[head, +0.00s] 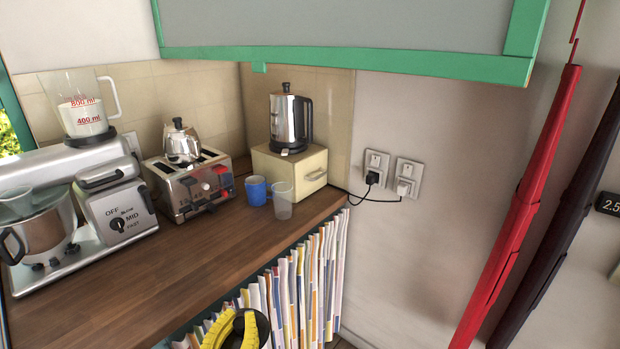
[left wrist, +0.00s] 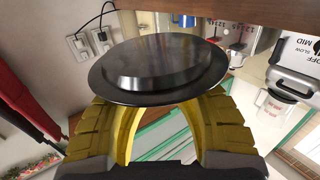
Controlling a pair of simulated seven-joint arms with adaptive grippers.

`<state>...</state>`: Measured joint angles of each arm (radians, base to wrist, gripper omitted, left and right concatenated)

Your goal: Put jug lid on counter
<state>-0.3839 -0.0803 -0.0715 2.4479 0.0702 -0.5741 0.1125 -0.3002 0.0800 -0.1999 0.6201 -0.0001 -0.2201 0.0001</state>
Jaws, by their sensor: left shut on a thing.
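My left gripper (head: 236,328) shows at the bottom edge of the head view, in front of and below the front edge of the wooden counter (head: 165,262). Its yellow fingers are shut on the jug lid. In the left wrist view the lid (left wrist: 160,62) is a dark, glossy round disc with a raised middle, held between the two fingers. In that view the counter's brown edge (left wrist: 205,12) lies just beyond the lid. A glass jug (head: 85,105) with red markings and white contents stands on the mixer. My right gripper is not in view.
The counter's front strip is bare. A toaster (head: 190,187), a blue mug (head: 256,190), a clear cup (head: 282,203) and a kettle (head: 289,120) on a cream box (head: 290,172) stand along its back and right. A striped curtain (head: 310,285) hangs below the edge.

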